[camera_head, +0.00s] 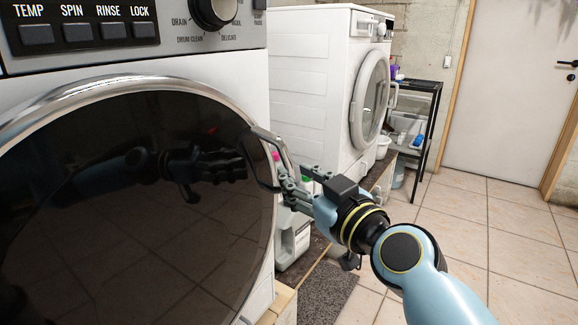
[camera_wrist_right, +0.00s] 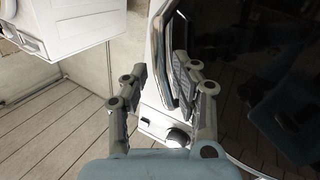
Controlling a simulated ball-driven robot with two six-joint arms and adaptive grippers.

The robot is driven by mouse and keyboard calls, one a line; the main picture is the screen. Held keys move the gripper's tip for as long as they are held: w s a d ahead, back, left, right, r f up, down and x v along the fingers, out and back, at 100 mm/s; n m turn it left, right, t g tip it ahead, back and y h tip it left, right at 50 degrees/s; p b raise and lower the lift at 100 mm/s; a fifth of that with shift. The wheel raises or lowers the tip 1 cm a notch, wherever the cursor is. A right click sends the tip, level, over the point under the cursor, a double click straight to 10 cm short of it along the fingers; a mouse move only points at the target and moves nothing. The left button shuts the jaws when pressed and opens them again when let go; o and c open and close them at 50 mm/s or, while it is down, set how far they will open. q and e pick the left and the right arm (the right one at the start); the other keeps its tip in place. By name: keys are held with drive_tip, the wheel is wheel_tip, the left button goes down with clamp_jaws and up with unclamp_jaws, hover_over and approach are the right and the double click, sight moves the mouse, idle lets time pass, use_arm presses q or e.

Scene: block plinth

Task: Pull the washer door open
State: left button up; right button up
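The washer door (camera_head: 130,220) is a large dark round glass with a chrome rim, filling the left of the head view; it looks closed. Its handle (camera_head: 265,150) is a metal loop at the door's right edge, also seen in the right wrist view (camera_wrist_right: 158,38). My right gripper (camera_head: 291,180) is at this handle. In the right wrist view its two fingers (camera_wrist_right: 160,72) are spread, with the handle's lower part between or just beside them. A gap shows at the left finger; contact at the right finger cannot be told. My left gripper is not in view.
A second white washer (camera_head: 315,85) stands behind to the right. A bottle (camera_head: 292,235) stands beside the near washer, and a dark mat (camera_head: 320,293) lies below. A black rack (camera_head: 425,125) is farther back. Tiled floor (camera_head: 490,235) is free at right, before a white room door (camera_head: 505,90).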

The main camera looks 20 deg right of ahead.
sight(292, 173)
drive_tip(key=shift+x, duration=1.85)
clamp_jaws()
drive_tip(key=shift+d+f, duration=0.1)
drive_tip(key=shift+f, duration=0.05)
